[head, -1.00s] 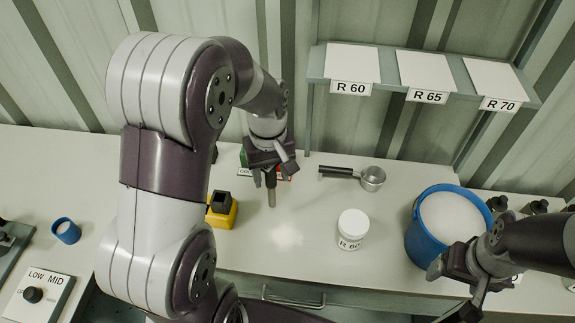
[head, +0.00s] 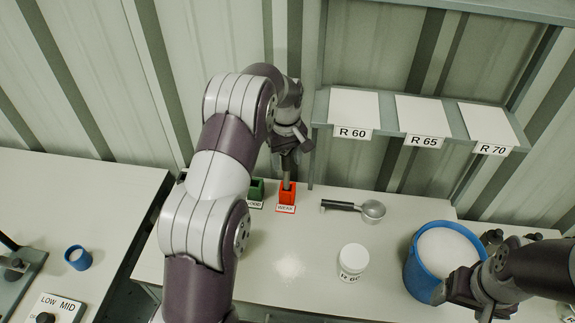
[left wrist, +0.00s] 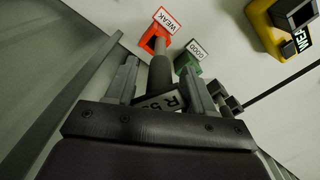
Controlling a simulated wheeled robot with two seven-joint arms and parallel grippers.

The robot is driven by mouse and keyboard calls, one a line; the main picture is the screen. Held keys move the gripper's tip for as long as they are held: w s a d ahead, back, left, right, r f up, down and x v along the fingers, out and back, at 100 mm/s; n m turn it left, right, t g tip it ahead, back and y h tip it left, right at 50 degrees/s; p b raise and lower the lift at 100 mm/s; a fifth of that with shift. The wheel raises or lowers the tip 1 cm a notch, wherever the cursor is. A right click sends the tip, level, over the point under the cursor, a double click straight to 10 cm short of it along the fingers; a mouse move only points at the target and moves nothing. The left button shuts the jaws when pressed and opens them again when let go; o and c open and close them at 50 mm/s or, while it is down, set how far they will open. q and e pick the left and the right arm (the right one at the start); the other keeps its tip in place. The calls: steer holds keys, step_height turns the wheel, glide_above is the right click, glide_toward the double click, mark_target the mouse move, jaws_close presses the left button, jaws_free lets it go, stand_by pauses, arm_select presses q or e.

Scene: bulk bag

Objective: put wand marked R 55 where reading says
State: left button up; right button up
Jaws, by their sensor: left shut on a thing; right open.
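My left gripper (head: 288,152) is shut on the grey wand (head: 287,174), which hangs down. In the left wrist view the wand (left wrist: 160,74) is between the fingers (left wrist: 160,88), and its tag (left wrist: 162,103) shows "R 5", partly hidden. The wand's far end is at the open top of the red holder labelled WEAK (head: 287,195); I cannot tell how far inside it is. The green holder labelled GOOD (left wrist: 188,62) stands beside it. The yellow tester (left wrist: 268,28) has a display reading "WEA", cut off. My right gripper (head: 452,290) is open by the blue bucket.
A metal scoop (head: 355,208), a white jar (head: 353,262) and the blue bucket (head: 414,275) of white powder stand on the bench to the right. A shelf (head: 415,138) with R 60, R 65 and R 70 cards is behind. A blue cup (head: 78,258) is left.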

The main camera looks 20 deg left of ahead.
mark_target(288, 172)
arm_select(q)
steer(key=shift+w+a+r+p, duration=0.1)
steer(key=shift+w+p, duration=0.05)
steer(key=shift+w, duration=0.35)
steer(key=shift+w+a+r+p, duration=0.1)
steer(key=shift+w+p, duration=0.05)
steer(key=shift+w, duration=0.3)
step_height(288, 172, down, 3)
steer(key=shift+s, duration=0.1)
step_height(288, 172, down, 4)
steer(key=shift+s+r+p, duration=0.15)
steer(key=shift+r+p, duration=0.05)
steer(key=shift+p, duration=0.85)
steer(key=shift+f, duration=0.6)
steer(key=o, duration=1.3)
steer(key=shift+c, duration=0.2)
